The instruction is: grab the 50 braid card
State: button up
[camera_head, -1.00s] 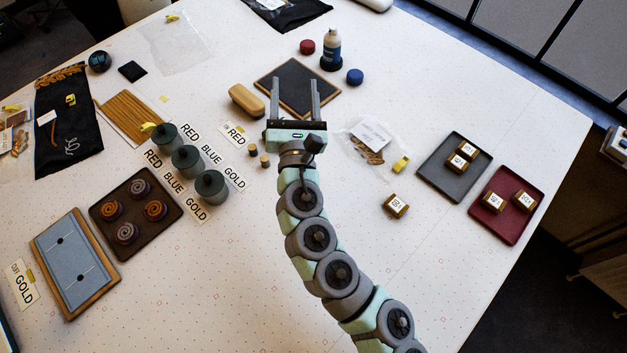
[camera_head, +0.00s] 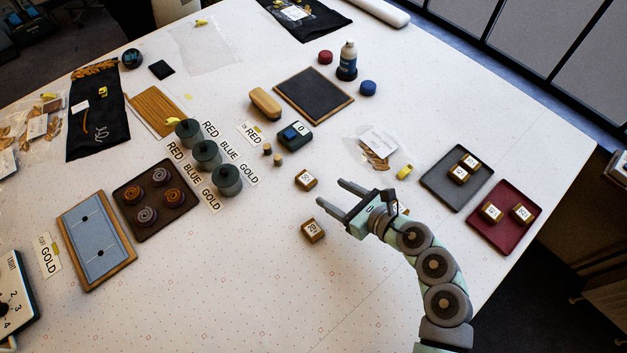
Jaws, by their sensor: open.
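Small brown braid cards with white number labels lie on the white table. One card (camera_head: 306,180) is left of and slightly above my gripper's fingertips in the picture. A second card (camera_head: 313,230) is below them. A third is mostly hidden behind my gripper's right side, with a bit of its white label showing. The numbers are too small to read surely, so I cannot tell which card is the 50. My gripper (camera_head: 331,192) is open and empty, its two fingers pointing left between the first two cards and apart from both.
A grey tray (camera_head: 433,181) and a dark red tray (camera_head: 480,228) at right each hold two similar cards. A dark blue device (camera_head: 294,136), small corks (camera_head: 278,160) and grey canisters (camera_head: 227,180) are to the left. A clear bag (camera_head: 362,140) lies above. The front table is clear.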

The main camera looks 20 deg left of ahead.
aim_at(305, 177)
jog(key=x, duration=0.4)
jog(key=shift+a+r, duration=0.15)
jog(key=shift+a, duration=0.15)
jog(key=shift+p+x, duration=0.5)
jog(key=shift+x, duration=2.4)
jog(key=shift+c, duration=0.5)
grip_shut()
